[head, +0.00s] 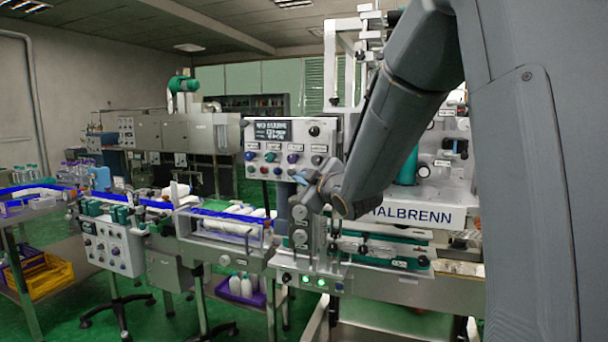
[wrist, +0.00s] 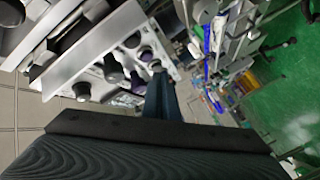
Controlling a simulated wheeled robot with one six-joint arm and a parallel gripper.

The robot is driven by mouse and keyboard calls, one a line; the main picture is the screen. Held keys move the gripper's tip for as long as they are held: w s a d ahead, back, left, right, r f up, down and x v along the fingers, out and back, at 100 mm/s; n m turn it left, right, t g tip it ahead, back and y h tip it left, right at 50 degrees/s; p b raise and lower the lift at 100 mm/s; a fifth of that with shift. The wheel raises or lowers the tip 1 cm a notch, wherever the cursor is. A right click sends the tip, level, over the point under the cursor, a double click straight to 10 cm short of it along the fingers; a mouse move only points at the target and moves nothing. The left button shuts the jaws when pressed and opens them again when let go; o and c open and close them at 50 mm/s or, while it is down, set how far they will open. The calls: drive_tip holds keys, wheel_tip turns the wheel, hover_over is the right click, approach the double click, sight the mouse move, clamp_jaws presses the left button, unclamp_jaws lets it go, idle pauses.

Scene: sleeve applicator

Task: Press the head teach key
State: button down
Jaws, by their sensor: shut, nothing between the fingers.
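The control panel (head: 290,143) of the sleeve applicator has a small dark display (head: 271,131) and rows of dark, red, blue and purple keys and knobs with labels too small to read. I cannot tell which one is the head teach key. My gripper (head: 300,179) is shut and empty, close to the panel's lower right corner. In the wrist view the panel's knobs and keys (wrist: 136,42) lie sideways at upper left. My closed fingertips (wrist: 159,78) reach up toward the end of that row; whether they touch a key cannot be told.
The machine's white body with the HALBRENN plate (head: 420,215) stands right of the panel, partly behind my arm. A conveyor with a clear guard (head: 228,228) runs to the left. Grey round knobs (head: 299,225) sit just below my gripper.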

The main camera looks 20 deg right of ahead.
drive_tip(key=shift+w+d, duration=0.45)
drive_tip(key=shift+w, duration=0.15)
drive_tip(key=shift+d, duration=0.1)
idle(1.6)
drive_tip(key=shift+w+d, duration=0.15)
drive_tip(key=shift+w, duration=0.15)
drive_tip(key=shift+w+d, duration=0.25)
drive_tip(key=shift+w, duration=0.05)
idle(0.9)
drive_tip(key=shift+s+a, duration=0.1)
drive_tip(key=shift+s+a+b, duration=0.4)
drive_tip(key=shift+s, duration=0.2)
drive_tip(key=shift+s+a+b, duration=0.2)
drive_tip(key=shift+s+a, duration=0.55)
drive_tip(key=shift+s, duration=0.25)
drive_tip(key=shift+s+a+b, duration=0.2)
drive_tip(key=shift+s+a, duration=0.5)
drive_tip(key=shift+s, duration=0.3)
drive_tip(key=shift+f, duration=0.1)
